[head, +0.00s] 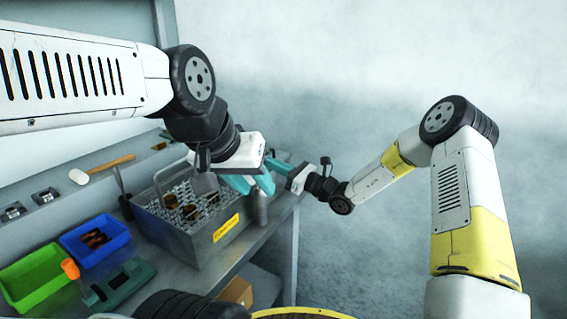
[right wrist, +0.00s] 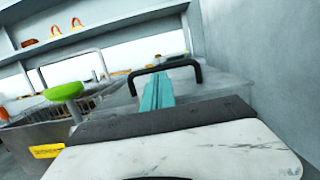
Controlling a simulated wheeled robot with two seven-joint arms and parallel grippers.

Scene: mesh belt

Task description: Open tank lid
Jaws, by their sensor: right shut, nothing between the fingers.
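The tank (head: 200,250) is a grey metal box with a yellow label on the bench. Its top is open, showing a mesh basket (head: 163,212) with brown round parts and a wire handle. In the right wrist view the tank (right wrist: 25,140) is at left. A grey flat panel with a black arched handle (right wrist: 188,63), perhaps the lid, lies to its right. My left gripper (head: 250,185) is over the tank's right end, its teal fingers apart and empty. My right gripper (head: 280,168) is beyond it, its fingers (right wrist: 157,90) together; contact with the handle is unclear.
A silver bottle (head: 261,207) stands right of the tank. Blue bin (head: 95,240), green bin (head: 35,278) and a dark green device (head: 118,285) are at left. A mallet (head: 100,168) lies behind. A green-topped item (right wrist: 65,92) stands near the tank.

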